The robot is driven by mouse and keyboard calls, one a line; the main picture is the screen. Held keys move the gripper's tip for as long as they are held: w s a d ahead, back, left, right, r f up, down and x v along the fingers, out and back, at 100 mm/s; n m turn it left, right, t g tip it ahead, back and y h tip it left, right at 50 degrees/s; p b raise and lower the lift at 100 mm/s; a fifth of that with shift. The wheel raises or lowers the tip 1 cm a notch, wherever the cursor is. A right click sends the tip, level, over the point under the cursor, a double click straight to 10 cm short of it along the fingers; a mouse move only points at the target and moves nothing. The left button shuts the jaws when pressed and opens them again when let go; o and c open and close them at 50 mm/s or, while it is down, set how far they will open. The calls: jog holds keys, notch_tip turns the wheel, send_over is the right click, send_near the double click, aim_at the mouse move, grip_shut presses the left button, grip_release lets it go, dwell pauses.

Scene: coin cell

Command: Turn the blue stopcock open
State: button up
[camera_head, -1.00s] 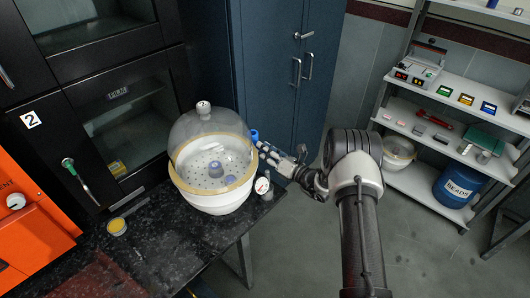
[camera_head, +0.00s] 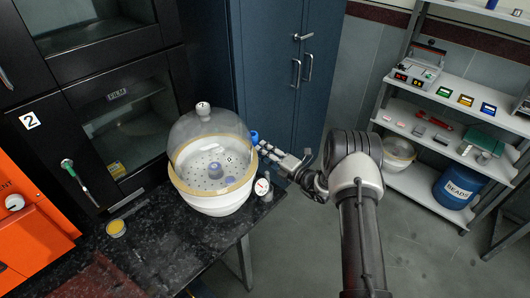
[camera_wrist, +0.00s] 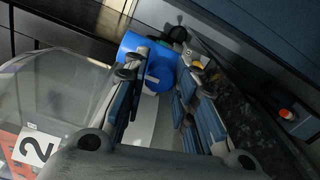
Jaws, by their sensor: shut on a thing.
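The blue stopcock (camera_head: 254,136) sits at the right side of the glass-domed desiccator (camera_head: 203,128), at about rim height. In the wrist view the blue stopcock (camera_wrist: 136,47) is a bright blue cylinder at upper middle. My gripper (camera_head: 262,146) reaches it from the right. In the wrist view its two padded fingers (camera_wrist: 164,68) lie on either side of the blue part and are shut on it. The fingers hide part of the stopcock, so I cannot tell its exact turn.
A small white-faced gauge (camera_head: 262,186) stands beside the bowl, just below my gripper. A yellow-topped jar (camera_head: 116,228) stands on the black bench (camera_head: 165,255). Blue cabinet doors (camera_head: 268,70) rise close behind. Floor at the right is clear before the shelves (camera_head: 415,110).

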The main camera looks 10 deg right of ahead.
dwell(0.4)
jog(key=o, duration=1.1)
jog(key=shift+c, duration=0.2)
jog(key=shift+s+d, duration=0.1)
jog(key=v, duration=1.1)
jog(key=shift+s+d, duration=0.2)
jog(key=shift+s, duration=0.1)
